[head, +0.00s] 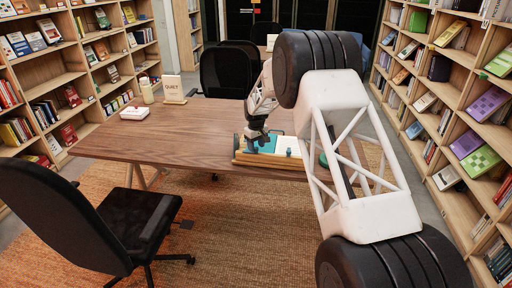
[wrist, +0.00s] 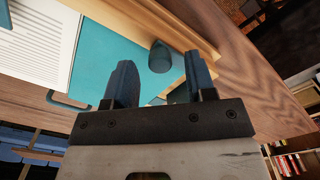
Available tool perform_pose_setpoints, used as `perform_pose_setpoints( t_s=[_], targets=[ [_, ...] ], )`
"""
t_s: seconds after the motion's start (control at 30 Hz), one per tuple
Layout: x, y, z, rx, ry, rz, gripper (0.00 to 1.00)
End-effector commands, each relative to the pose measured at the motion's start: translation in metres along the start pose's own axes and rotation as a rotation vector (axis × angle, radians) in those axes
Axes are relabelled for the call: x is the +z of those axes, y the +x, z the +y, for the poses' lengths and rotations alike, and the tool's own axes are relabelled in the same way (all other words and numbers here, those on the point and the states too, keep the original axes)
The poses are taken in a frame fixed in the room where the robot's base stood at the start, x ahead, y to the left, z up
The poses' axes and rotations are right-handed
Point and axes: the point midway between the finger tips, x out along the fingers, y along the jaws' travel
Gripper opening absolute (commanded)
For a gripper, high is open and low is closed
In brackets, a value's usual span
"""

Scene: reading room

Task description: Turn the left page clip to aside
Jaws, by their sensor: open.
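A wooden book stand (head: 270,162) lies on the table near its front edge, with teal and white page areas. It also fills the upper left of the wrist view (wrist: 188,24). My gripper (head: 256,145) is over the left part of the stand. In the wrist view my gripper (wrist: 160,62) is open, and a dark teal rounded knob (wrist: 160,54) shows beyond and between its two fingers; I cannot tell whether they touch it. A dark teal bent bar (wrist: 68,101) shows at the stand's edge. I cannot tell for sure which of these parts is the left page clip.
A sign (head: 174,88), a yellowish bottle (head: 147,91) and a white box (head: 135,113) stand at the table's far left. The table (head: 190,135) is clear between them and the stand. An office chair (head: 75,225) stands at the front left. Bookshelves line both sides.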

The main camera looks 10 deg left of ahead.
Motion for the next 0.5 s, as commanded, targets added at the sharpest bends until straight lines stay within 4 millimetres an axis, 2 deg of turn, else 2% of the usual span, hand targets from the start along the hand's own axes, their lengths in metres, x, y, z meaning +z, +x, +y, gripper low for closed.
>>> perform_pose_setpoints(
  t_s=[0.5],
  targets=[
    [0.000,-0.060,0.000,0.001,0.000,0.001,0.51]
  ],
)
